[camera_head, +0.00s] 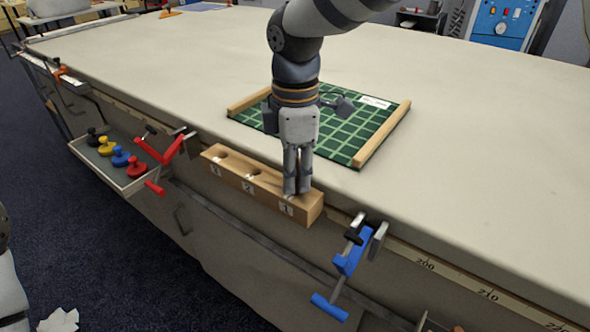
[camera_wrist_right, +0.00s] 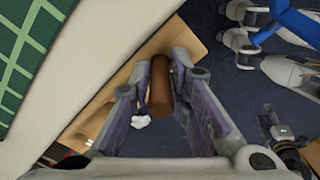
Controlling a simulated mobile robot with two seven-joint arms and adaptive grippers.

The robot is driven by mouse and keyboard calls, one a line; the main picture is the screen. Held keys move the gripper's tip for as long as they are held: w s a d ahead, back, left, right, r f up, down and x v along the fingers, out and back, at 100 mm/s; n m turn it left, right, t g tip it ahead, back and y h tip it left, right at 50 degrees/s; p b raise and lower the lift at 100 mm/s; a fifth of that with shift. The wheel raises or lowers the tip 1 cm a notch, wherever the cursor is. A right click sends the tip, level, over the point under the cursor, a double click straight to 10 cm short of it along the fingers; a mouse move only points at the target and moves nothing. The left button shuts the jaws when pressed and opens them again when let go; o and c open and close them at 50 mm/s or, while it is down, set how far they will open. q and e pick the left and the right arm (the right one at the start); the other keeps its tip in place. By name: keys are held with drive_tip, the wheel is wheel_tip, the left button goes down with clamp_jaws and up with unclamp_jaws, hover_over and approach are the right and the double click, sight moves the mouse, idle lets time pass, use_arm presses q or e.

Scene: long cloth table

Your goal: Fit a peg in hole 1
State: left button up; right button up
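The wooden block (camera_head: 236,178) is at the table's front edge, with labels 3, 2 and 1 from left to right. Holes 3 and 2 show as dark openings; hole 1 is hidden behind my fingers. My right gripper (camera_head: 297,190) points down over the block's right end, by label 1. In the right wrist view my right gripper (camera_wrist_right: 160,75) is closed around a brown round peg (camera_wrist_right: 160,88), with the block (camera_wrist_right: 100,105) behind it. I cannot tell whether the peg's far end is in the hole. My left gripper is not in view.
A red clamp (camera_head: 160,158) stands left of the block and a blue clamp (camera_head: 350,260) right of it. A tray (camera_head: 115,175) with several coloured knobs hangs at left. A green grid mat (camera_head: 345,140) lies behind the block.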

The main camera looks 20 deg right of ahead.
wheel_tip(320, 180, up, 12)
drive_tip(key=shift+r, duration=0.2)
idle(0.4)
